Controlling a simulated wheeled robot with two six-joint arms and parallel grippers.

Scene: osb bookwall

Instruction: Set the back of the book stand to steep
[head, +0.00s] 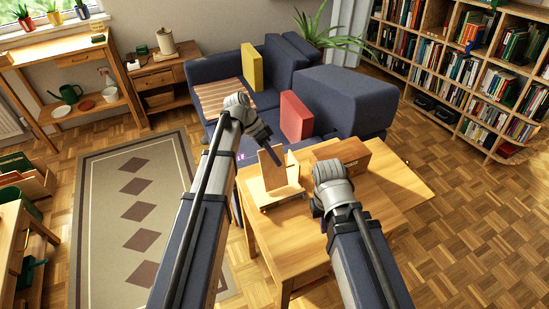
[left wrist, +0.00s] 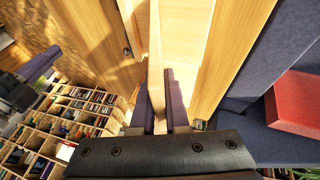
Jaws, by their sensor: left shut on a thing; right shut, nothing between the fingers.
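The wooden book stand (head: 282,194) stands on the light wood table. Its back (head: 270,170) is raised and leans at an angle I cannot measure. My left gripper (head: 264,161) reaches the top of the back from the left. In the left wrist view its fingers (left wrist: 160,98) are shut on the thin edge of the back (left wrist: 155,65), one finger on each side. My right gripper (head: 318,207) is shut and empty, low over the table just right of the stand; its fingertips are mostly hidden behind its own wrist.
A brown wooden box (head: 345,153) sits on the table (head: 385,190) behind my right gripper. A blue sofa (head: 350,95) with red (head: 296,115) and yellow (head: 252,67) cushions stands behind the table. The table's right side is clear.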

